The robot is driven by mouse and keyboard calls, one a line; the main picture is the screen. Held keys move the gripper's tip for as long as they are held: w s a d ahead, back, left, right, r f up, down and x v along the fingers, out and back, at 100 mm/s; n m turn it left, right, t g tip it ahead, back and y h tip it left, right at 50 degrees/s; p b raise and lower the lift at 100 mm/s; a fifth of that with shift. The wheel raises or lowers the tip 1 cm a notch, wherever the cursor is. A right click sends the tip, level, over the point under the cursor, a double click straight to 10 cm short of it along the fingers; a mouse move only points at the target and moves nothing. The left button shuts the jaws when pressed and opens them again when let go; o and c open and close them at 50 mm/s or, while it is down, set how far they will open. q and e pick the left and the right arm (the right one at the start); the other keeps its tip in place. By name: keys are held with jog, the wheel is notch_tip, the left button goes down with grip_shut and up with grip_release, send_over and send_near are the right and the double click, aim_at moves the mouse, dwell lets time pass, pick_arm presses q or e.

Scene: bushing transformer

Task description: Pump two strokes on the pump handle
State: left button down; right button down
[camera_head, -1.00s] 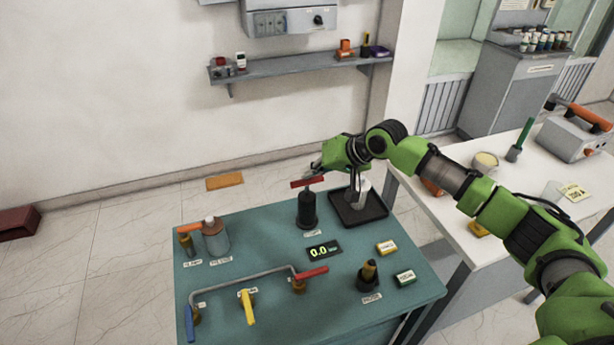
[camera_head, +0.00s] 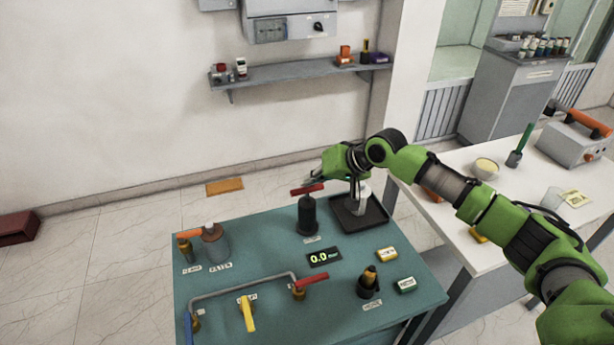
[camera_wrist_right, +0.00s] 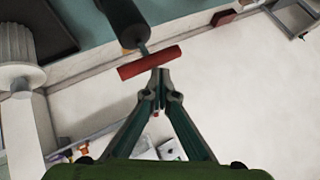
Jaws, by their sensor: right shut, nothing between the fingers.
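The pump is a black cylinder (camera_head: 307,216) standing on the teal table, with a red crossbar handle (camera_head: 307,190) on top. In the right wrist view the red handle (camera_wrist_right: 150,62) sits on a short grey rod above the black cylinder (camera_wrist_right: 122,20). My right gripper (camera_head: 312,180) is shut and empty, just above and behind the handle. In the right wrist view its closed fingertips (camera_wrist_right: 160,78) are right at the handle's edge; I cannot tell whether they touch. My left gripper is not in view. A small display (camera_head: 323,257) on the table reads 0.0.
A black tray (camera_head: 375,220) with a pale object lies right of the pump, under my right wrist. A grey pipe with red, yellow and blue valve levers runs along the table (camera_head: 260,325) front. A bottle (camera_head: 213,240) stands left. A white bench (camera_head: 490,220) is at right.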

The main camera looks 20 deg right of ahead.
jog(key=shift+s+f, duration=0.15)
jog(key=shift+f, duration=0.6)
dwell(0.3)
jog(key=shift+r+p, duration=0.55)
jog(key=shift+p, duration=0.3)
notch_tip(320, 180, up, 6)
jog(key=p, duration=0.6)
jog(key=shift+r+p, duration=0.15)
jog(key=shift+p, duration=0.15)
